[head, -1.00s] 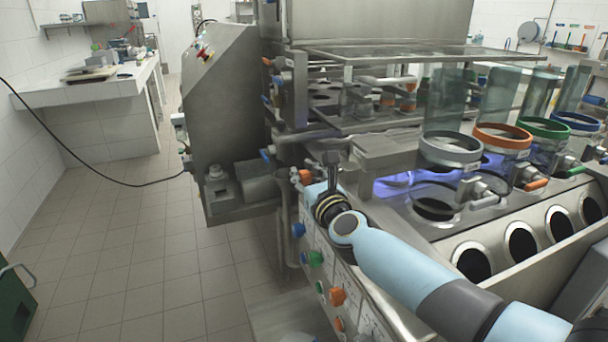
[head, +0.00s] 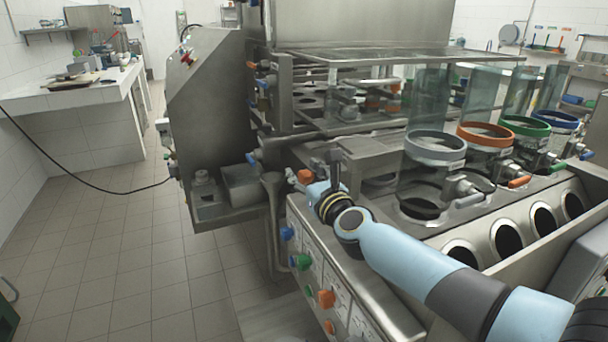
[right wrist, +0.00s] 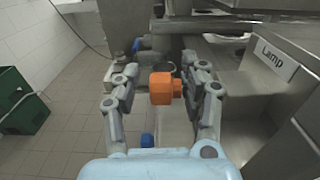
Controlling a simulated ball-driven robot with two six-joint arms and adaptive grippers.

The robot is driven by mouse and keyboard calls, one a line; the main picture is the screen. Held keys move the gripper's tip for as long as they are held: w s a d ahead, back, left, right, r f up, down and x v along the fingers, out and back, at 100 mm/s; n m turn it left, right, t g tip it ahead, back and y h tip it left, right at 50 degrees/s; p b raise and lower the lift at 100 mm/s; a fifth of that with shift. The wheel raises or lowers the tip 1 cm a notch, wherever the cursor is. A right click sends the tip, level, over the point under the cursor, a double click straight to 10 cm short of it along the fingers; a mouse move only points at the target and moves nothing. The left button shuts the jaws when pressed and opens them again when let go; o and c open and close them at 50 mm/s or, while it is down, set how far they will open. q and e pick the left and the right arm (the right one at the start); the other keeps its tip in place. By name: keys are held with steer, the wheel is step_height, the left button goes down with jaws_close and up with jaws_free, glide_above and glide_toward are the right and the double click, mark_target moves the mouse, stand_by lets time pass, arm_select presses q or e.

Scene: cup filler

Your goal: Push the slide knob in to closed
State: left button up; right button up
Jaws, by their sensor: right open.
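The slide knob looks like an orange block-shaped knob (right wrist: 161,88) on a short stem, in the middle of the right wrist view. In the head view, an orange knob (head: 305,176) shows at the machine's near left corner, by my gripper. My right gripper (right wrist: 160,78) is open, with one finger on each side of the orange knob in the picture. Gaps show between the knob and both fingers. In the head view the right gripper (head: 318,184) is small and partly hidden by its own wrist. My left gripper is not in view.
The steel cup filler (head: 370,160) fills the right side, with glass cylinders (head: 436,110) on top. Blue, green and orange knobs (head: 326,299) line its front panel. A plate marked "Lamp" (right wrist: 275,58) is close on the right. Tiled floor (head: 120,240) is open at left.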

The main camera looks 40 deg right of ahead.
steer(key=v, duration=1.2)
steer(key=shift+f, duration=0.1)
